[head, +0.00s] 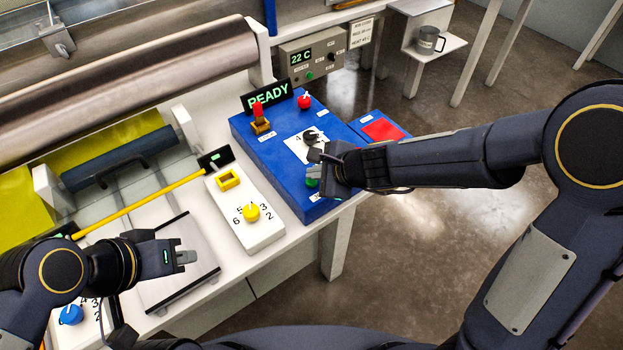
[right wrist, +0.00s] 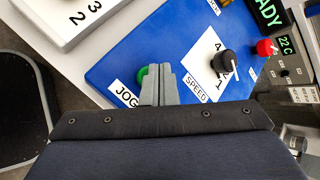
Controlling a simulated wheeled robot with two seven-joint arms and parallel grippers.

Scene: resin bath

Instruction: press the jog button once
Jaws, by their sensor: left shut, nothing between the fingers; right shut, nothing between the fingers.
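The green jog button (right wrist: 142,76) sits on the blue control panel (right wrist: 110,62) beside the JOG label (right wrist: 123,94). My right gripper (right wrist: 166,78) is shut and empty, and its fingertips partly cover the button in the right wrist view. I cannot tell whether they touch it. In the head view the button (head: 312,183) shows just below my right gripper (head: 316,154). My left gripper (head: 186,257) is shut and empty, above a grey plate at the lower left.
A black speed knob (right wrist: 225,62) stands close to the right fingers. A red button (head: 304,101), a red-topped lever (head: 258,118) and a READY sign (head: 267,95) are farther back on the panel. A white block with a yellow knob (head: 251,212) lies left of it.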

